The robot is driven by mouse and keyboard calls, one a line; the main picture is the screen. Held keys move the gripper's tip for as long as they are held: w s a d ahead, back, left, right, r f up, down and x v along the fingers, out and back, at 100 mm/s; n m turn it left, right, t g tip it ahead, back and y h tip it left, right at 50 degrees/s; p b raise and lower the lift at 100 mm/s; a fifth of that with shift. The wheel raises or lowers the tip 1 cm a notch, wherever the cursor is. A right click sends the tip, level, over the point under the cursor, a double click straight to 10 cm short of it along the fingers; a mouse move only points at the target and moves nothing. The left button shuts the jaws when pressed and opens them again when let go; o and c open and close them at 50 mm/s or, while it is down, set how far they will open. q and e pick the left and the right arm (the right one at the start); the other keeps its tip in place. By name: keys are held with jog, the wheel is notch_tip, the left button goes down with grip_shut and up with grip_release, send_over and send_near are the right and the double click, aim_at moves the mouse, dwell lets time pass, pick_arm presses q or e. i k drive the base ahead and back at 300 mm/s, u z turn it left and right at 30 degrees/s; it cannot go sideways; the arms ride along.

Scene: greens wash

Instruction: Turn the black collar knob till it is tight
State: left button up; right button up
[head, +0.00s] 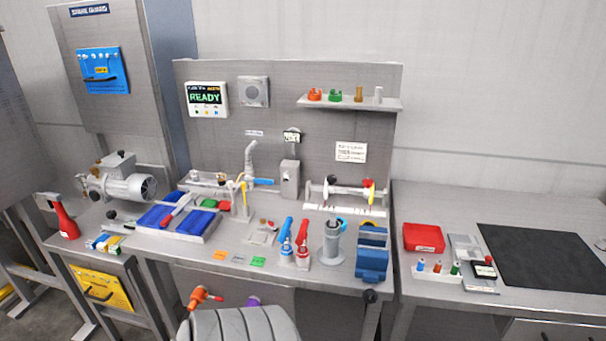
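A small round black knob (370,296) shows at the front edge of the bench, below the blue box at the right. Another small dark knob (111,214) is at the left, below the grey pump. I cannot tell which of these is the collar knob, or how tight either is. No gripper of mine shows clearly in the head view, and nothing is seen touching either knob.
The grey bench (190,247) holds a grey motor pump (128,187), a tray with blue pads (195,225), red and blue bottles, a grey cylinder (331,245) and a blue box (372,264). A ribbed grey rounded body (240,326) is at the bottom.

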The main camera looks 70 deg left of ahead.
aim_at(331, 179)
jog(key=u, duration=0.8)
jog(key=i, duration=0.8)
jog(key=u, duration=0.9)
